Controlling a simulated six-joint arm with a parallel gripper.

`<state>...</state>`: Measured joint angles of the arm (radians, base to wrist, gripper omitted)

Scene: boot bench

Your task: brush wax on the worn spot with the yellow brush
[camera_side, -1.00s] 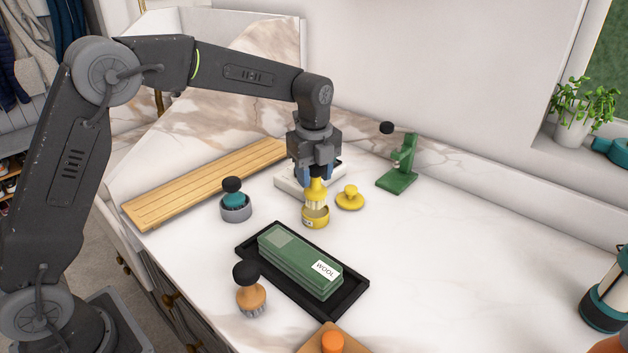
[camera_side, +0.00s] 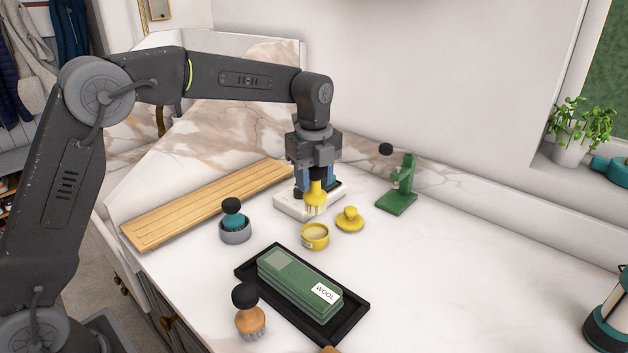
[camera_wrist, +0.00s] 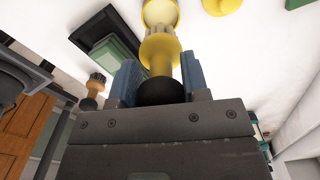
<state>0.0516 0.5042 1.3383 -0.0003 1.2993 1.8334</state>
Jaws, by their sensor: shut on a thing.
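My gripper (camera_side: 316,182) is shut on the yellow brush (camera_side: 317,196), which hangs upright, pale bristles down. In the wrist view the yellow brush (camera_wrist: 160,52) and its dark knob sit between the blue fingers. The open yellow tin (camera_side: 315,238), with pale wax inside, stands on the counter just below and in front of the bristles, apart from them. Its yellow lid (camera_side: 349,220) lies to the right. A folded green wool piece (camera_side: 300,284) rests on a black tray (camera_side: 345,327). The paler worn spot (camera_side: 279,259) is on its top, at the left end.
A white block (camera_side: 290,205) stands behind the brush.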

